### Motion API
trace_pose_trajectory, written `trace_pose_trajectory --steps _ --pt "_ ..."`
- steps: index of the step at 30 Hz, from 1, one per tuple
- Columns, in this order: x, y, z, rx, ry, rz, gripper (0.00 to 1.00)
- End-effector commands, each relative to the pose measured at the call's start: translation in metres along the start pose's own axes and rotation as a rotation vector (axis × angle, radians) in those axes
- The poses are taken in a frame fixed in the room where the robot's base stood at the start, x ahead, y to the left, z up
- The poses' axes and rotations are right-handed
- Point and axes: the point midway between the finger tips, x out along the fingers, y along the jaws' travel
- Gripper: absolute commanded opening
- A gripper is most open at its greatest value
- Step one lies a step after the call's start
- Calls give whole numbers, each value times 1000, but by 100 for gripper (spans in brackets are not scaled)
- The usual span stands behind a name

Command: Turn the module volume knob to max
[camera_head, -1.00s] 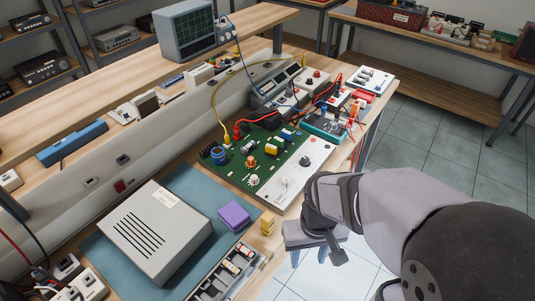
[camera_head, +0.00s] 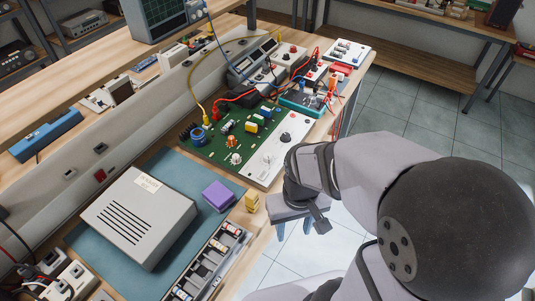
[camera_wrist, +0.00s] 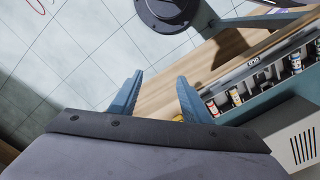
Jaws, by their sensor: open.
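The module is a green circuit board (camera_head: 218,147) with a white front panel (camera_head: 267,163), lying on the workbench in the head view. A black round knob (camera_head: 285,137) sits near the panel's far end. A smaller control shows lower on the panel, too small to read. Which one is the volume knob, and its setting, I cannot tell. My gripper (camera_head: 293,231) is off the bench's front edge, right of and below the panel in the picture, apart from it. In the wrist view my gripper (camera_wrist: 160,82) is open and empty, its two blue fingers apart. The module is not identifiable there.
A grey slotted box (camera_head: 140,215) stands on a blue mat (camera_head: 86,240). A purple block (camera_head: 217,196), yellow pieces (camera_head: 252,202) and a parts tray (camera_head: 208,262) lie near the bench's front edge. Cables and instruments crowd beyond the board. The floor (camera_head: 410,135) at right is open.

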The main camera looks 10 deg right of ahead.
Motion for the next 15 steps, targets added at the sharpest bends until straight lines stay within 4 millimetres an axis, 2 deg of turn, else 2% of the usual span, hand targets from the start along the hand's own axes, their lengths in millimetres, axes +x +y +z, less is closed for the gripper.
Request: trace_pose_trajectory --steps 5,8,15 --pt "-8 1 -19 -129 -1 0 43" --pt "-16 1 -40 -282 0 0 43" --pt "-34 4 -110 -803 -1 -1 43"
